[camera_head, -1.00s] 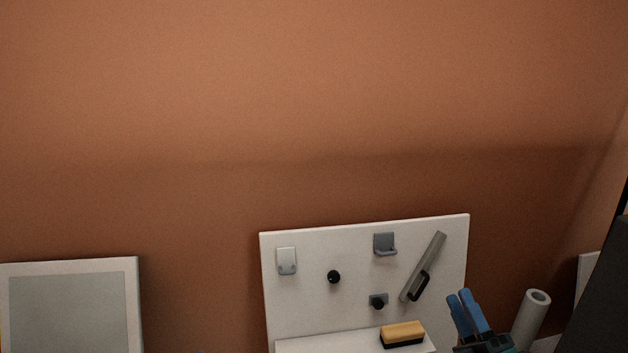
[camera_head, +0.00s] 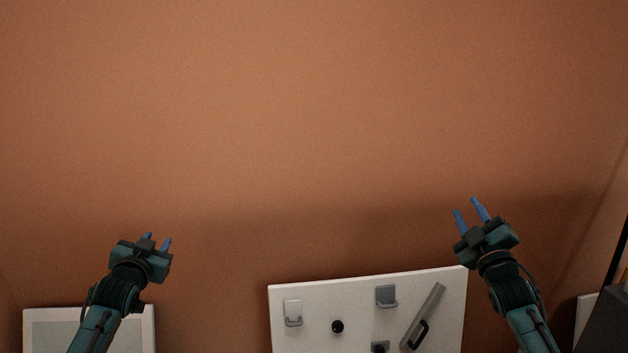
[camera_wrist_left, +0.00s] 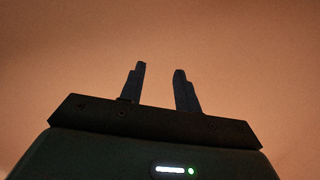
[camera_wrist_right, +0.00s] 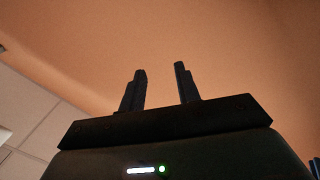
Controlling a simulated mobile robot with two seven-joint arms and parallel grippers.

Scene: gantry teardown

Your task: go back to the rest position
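My left gripper (camera_head: 157,241) is raised in front of the orange-brown wall at the lower left of the head view. Its two blue fingers are apart with nothing between them, as the left wrist view also shows (camera_wrist_left: 160,78). My right gripper (camera_head: 468,207) is raised at the right of the head view, above the right end of the white board. Its fingers are apart and empty too, and the right wrist view shows the same gap (camera_wrist_right: 160,76). Neither gripper touches anything.
A white board (camera_head: 310,341) at the bottom carries hooks, black knobs and a grey tool with a black handle (camera_head: 423,318). A pale framed panel (camera_head: 90,314) stands at lower left, partly behind my left arm. A dark object (camera_head: 608,325) is at the right edge. The wall area between my grippers is clear.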

